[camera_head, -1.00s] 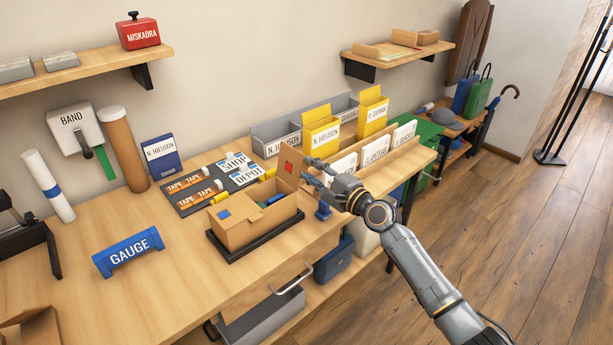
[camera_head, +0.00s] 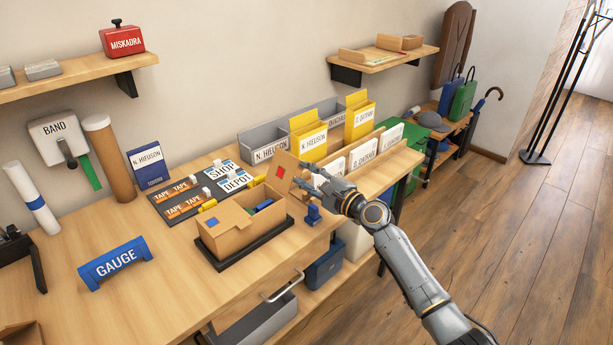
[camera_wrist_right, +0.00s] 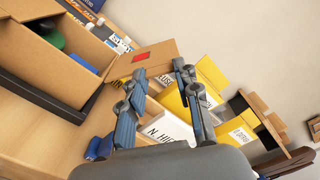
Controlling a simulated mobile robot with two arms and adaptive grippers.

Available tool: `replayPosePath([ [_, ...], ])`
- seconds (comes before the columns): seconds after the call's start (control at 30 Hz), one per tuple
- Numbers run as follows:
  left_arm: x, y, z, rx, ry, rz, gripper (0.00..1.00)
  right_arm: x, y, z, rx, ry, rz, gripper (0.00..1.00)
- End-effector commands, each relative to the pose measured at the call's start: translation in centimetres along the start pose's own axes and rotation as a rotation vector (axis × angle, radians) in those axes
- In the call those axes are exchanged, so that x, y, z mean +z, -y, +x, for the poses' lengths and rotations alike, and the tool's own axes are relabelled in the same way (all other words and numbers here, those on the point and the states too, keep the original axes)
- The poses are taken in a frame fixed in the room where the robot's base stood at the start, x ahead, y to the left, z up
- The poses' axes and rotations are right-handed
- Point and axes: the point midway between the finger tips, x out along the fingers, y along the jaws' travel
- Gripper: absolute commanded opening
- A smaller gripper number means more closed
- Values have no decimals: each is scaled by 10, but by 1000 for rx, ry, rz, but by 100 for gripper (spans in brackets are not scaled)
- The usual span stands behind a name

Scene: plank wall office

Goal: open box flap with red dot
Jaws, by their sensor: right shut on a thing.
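An open cardboard box (camera_head: 228,238) stands on a black base on the table. In the right wrist view this flap (camera_wrist_right: 160,52) lies at the fingertips of the gripper (camera_wrist_right: 158,78), whose fingers are somewhat apart. The exact contact is hard to see. My left gripper is not in view.
A blue clamp-like piece (camera_head: 313,214) stands right of the box, below my gripper. White files and yellow holders (camera_head: 308,135) stand close behind my gripper. A tape board (camera_head: 180,200) lies behind the box. A blue gauge holder (camera_head: 115,263) stands left on open table.

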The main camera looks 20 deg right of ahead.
Motion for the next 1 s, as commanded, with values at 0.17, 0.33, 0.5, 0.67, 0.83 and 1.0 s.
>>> replayPosePath([
  [0.17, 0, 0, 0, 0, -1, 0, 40, 0, -1, 0, 1, -1, -1, 42],
  [0.33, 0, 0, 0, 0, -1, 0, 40, 0, -1, 0, 1, -1, -1, 42],
  [0.5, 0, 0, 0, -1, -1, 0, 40, 0, -1, -7, 1, -1, -3, 42],
  [0.67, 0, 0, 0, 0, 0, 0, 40, -1, -2, -34, 3, -3, -3, 42],
  [0.83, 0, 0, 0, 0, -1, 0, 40, -1, -2, -72, 3, -2, -3, 42],
  [1.0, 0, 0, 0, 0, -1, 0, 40, -1, -2, -101, 4, -2, -1, 42],
])
